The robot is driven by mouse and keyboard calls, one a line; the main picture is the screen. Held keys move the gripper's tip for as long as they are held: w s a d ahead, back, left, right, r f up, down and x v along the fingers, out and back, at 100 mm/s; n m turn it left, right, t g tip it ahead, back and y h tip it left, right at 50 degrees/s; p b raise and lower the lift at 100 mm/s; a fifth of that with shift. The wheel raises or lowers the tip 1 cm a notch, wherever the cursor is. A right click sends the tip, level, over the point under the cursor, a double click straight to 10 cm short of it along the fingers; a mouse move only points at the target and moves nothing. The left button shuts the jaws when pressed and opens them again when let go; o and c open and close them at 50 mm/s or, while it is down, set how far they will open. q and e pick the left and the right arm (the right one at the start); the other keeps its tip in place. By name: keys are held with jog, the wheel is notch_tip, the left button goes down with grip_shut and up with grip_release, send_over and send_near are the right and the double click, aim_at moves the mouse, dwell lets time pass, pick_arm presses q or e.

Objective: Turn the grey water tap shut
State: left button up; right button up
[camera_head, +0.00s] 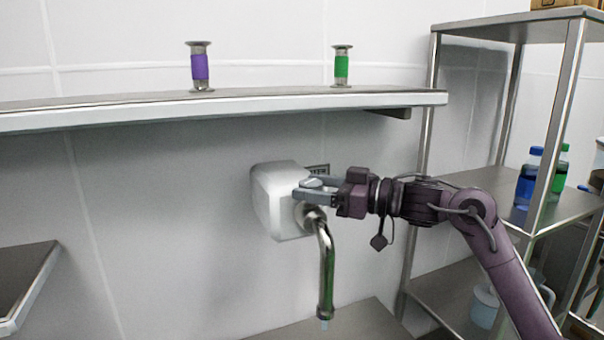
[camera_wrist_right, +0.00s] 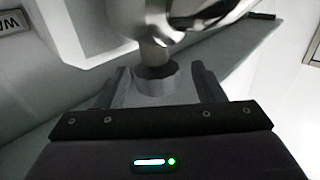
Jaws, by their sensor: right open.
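The water tap has a white box housing (camera_head: 275,195) on the wall and a shiny metal spout (camera_head: 327,265) that bends down. My right gripper (camera_head: 306,188) is at the front of the housing, just above the top of the spout. In the right wrist view my right gripper (camera_wrist_right: 162,85) is open, with one finger on each side of a grey tap handle (camera_wrist_right: 157,82). I cannot tell whether the fingers touch it. A small bluish patch shows under the spout's mouth; whether water runs is unclear. My left gripper is not in view.
A wall shelf (camera_head: 250,101) above the tap holds a purple-banded metal piece (camera_head: 200,68) and a green-banded one (camera_head: 341,68). A metal rack (camera_head: 565,110) with bottles stands at right. A metal surface (camera_head: 350,325) lies below the spout.

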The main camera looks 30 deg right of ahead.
aim_at(302, 186)
jog(key=shift+p+x, duration=0.4)
jog(key=shift+x, duration=0.85)
jog(key=shift+w+f, duration=0.15)
jog(key=shift+w, duration=0.15)
jog(key=c, duration=1)
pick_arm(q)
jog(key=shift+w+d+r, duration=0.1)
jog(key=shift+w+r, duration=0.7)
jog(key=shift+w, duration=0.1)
pick_arm(e)
jog(key=shift+o, duration=0.2)
